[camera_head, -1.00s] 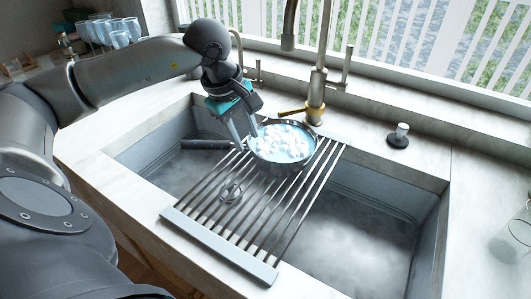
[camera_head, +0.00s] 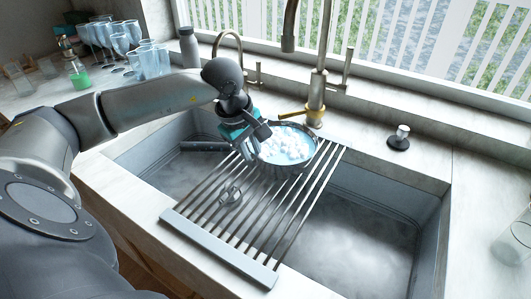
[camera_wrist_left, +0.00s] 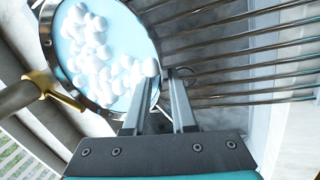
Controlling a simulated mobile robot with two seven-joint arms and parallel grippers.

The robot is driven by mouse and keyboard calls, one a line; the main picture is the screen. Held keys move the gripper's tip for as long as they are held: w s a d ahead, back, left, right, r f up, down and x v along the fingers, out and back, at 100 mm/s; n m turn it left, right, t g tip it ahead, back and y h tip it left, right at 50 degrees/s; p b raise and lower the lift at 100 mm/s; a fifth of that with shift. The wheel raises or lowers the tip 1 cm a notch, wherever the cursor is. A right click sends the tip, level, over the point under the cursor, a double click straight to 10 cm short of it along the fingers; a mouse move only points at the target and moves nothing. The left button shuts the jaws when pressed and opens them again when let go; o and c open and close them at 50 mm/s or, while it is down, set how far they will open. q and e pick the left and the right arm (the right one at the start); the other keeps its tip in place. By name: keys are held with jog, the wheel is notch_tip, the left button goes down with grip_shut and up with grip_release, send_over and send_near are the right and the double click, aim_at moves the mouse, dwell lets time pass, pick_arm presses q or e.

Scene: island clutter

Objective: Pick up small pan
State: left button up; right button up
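The small pan (camera_head: 284,167) is a round grey pan holding pale blue contents and several white lumps. It rests on the far end of the slatted rack (camera_head: 220,248). A dark bar (camera_head: 205,146) left of it looks like its handle; the join is hidden by my gripper. My left gripper (camera_head: 252,155) is at the pan's left edge, pointing down. In the left wrist view its two fingers (camera_wrist_left: 168,75) are apart beside the pan rim (camera_wrist_left: 152,50). A dark shape lies between them; I cannot tell whether they touch it. My right gripper is not in view.
The gold-based faucet (camera_head: 314,113) stands just behind the pan. The rack spans the double sink (camera_head: 350,235). Several glasses (camera_head: 150,60), a soap bottle (camera_head: 77,75) and a grey bottle (camera_head: 188,47) stand at the back left. A stopper (camera_head: 399,138) is on the right counter.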

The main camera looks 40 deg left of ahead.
pick_arm(q)
grip_shut()
dwell(1.0)
jog(key=shift+w+r, duration=0.15)
jog(key=shift+r, duration=0.1)
